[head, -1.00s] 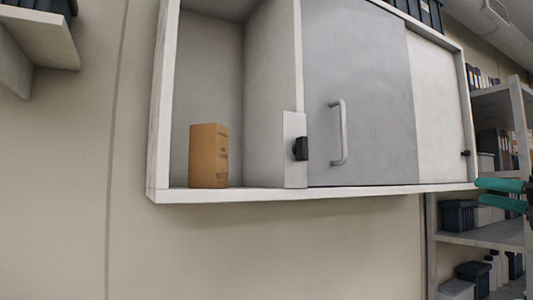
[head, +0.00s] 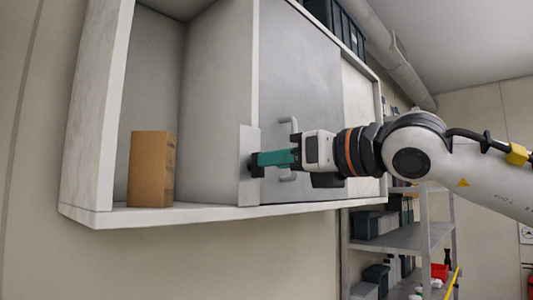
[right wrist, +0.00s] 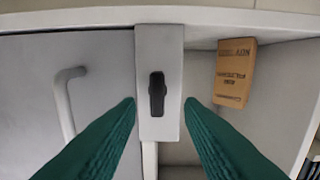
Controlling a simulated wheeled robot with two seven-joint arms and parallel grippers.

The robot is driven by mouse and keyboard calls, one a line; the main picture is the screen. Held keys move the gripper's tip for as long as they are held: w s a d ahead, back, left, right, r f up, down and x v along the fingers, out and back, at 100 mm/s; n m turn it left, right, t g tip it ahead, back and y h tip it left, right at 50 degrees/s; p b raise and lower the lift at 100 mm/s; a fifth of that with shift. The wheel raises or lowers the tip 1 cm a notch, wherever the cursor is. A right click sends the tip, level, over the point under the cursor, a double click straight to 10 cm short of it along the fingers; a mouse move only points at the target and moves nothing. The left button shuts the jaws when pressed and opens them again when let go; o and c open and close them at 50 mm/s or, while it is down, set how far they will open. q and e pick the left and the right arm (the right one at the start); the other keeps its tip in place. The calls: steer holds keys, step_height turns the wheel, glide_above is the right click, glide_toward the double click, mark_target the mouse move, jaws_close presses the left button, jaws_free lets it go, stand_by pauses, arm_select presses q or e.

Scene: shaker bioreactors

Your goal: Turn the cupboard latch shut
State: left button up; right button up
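The cupboard (head: 92,215) hangs on the wall, with its left compartment open and a grey door (head: 300,80) over its middle. The latch is a small black knob (right wrist: 157,94) on a pale upright plate (right wrist: 160,45) beside the door's edge. In the right wrist view the knob's long side runs along the plate. In the head view the latch (head: 254,168) is partly hidden by the fingertips. My right gripper (head: 258,160) has teal fingers and is at the latch. In the right wrist view it is open (right wrist: 160,103), with a finger on each side of the knob and gaps between. My left gripper is not in view.
A brown box (head: 150,170) stands in the open compartment; it appears inverted in the right wrist view (right wrist: 234,72). The door handle (head: 288,125) is partly behind my right gripper. A shelf rack (head: 410,238) stands to the right. The wall below the cupboard is clear.

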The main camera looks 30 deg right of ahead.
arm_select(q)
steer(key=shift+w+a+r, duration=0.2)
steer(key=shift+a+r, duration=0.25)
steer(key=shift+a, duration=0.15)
arm_select(e)
steer(key=x, duration=0.3)
steer(key=shift+w+d, duration=0.1)
steer(key=shift+d, duration=0.05)
jaws_close()
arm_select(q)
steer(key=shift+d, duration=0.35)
